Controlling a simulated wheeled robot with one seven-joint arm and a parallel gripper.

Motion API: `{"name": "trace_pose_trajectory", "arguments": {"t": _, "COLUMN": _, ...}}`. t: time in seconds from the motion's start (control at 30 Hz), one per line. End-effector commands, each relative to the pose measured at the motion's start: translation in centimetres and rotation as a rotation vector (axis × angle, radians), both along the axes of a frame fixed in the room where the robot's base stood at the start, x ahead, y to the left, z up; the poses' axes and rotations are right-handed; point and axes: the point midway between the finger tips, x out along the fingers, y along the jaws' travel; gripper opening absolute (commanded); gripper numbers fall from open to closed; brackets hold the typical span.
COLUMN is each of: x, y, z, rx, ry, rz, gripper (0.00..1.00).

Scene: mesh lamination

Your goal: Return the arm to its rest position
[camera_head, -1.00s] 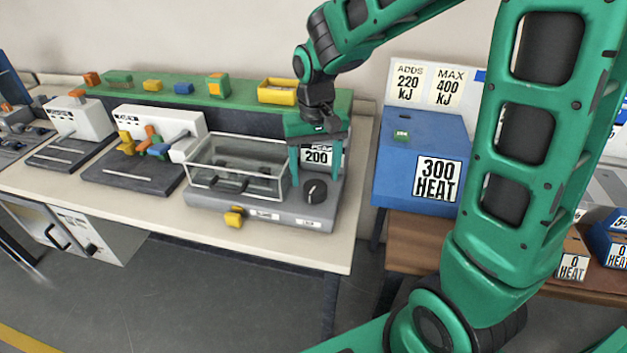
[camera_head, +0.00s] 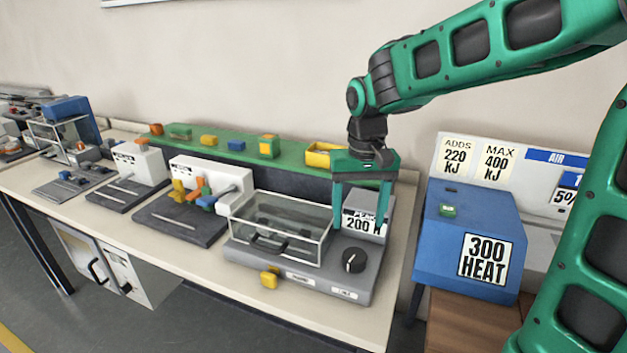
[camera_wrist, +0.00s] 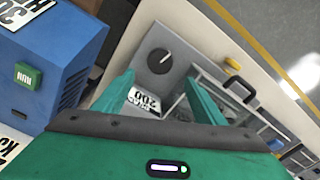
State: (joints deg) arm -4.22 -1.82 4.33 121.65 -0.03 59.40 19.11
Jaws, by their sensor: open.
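My gripper (camera_head: 362,203) is open and empty, its two green fingers pointing down. In the head view it hangs above the right part of a grey machine (camera_head: 380,272) with a clear-lidded box (camera_head: 290,228), a black knob (camera_head: 354,260) and a "200" label (camera_head: 362,224). The fingers overlap the label in the picture and look apart from the machine. In the wrist view the fingers (camera_wrist: 165,100) frame the "200" label, with the knob (camera_wrist: 160,61) beyond them. My green arm reaches in from the right.
A blue "300 HEAT" box (camera_head: 440,245) with a green button (camera_head: 447,210) stands right of the table (camera_head: 300,310). A green shelf (camera_head: 285,165) with coloured blocks and a yellow tray (camera_head: 322,155) runs behind. White machines (camera_head: 205,172) stand at left. The wall space above is free.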

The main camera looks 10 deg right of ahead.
Motion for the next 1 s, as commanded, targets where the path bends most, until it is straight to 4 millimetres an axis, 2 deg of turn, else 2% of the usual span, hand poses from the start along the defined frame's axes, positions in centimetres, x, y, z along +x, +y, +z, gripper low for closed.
{"name": "trace_pose_trajectory", "arguments": {"t": 0.07, "x": -0.3, "y": -0.5, "z": 0.1, "rx": -0.002, "ry": -0.001, "rz": -0.007, "gripper": 0.64}}
{"name": "trace_pose_trajectory", "arguments": {"t": 0.13, "x": -1.0, "y": -1.8, "z": 0.2, "rx": -0.007, "ry": -0.004, "rz": -0.027, "gripper": 0.64}}
{"name": "trace_pose_trajectory", "arguments": {"t": 0.23, "x": -3.5, "y": -5.1, "z": 0.4, "rx": -0.017, "ry": -0.005, "rz": -0.077, "gripper": 0.64}}
{"name": "trace_pose_trajectory", "arguments": {"t": 0.37, "x": -8.8, "y": -10.5, "z": 0.4, "rx": -0.027, "ry": -0.005, "rz": -0.169, "gripper": 0.64}}
{"name": "trace_pose_trajectory", "arguments": {"t": 0.4, "x": -10.7, "y": -11.9, "z": 0.2, "rx": -0.028, "ry": -0.004, "rz": -0.198, "gripper": 0.64}}
{"name": "trace_pose_trajectory", "arguments": {"t": 0.5, "x": -15.2, "y": -14.6, "z": -0.5, "rx": -0.023, "ry": -0.001, "rz": -0.263, "gripper": 0.64}}
{"name": "trace_pose_trajectory", "arguments": {"t": 0.6, "x": -19.1, "y": -16.2, "z": -1.4, "rx": -0.012, "ry": 0.002, "rz": -0.315, "gripper": 0.64}}
{"name": "trace_pose_trajectory", "arguments": {"t": 0.73, "x": -22.3, "y": -17.1, "z": -2.3, "rx": 0.002, "ry": 0.006, "rz": -0.356, "gripper": 0.64}}
{"name": "trace_pose_trajectory", "arguments": {"t": 0.83, "x": -23.5, "y": -17.2, "z": -2.7, "rx": 0.008, "ry": 0.007, "rz": -0.369, "gripper": 0.64}}
{"name": "trace_pose_trajectory", "arguments": {"t": 1.0, "x": -23.9, "y": -17.3, "z": -2.8, "rx": 0.009, "ry": 0.007, "rz": -0.373, "gripper": 0.64}}
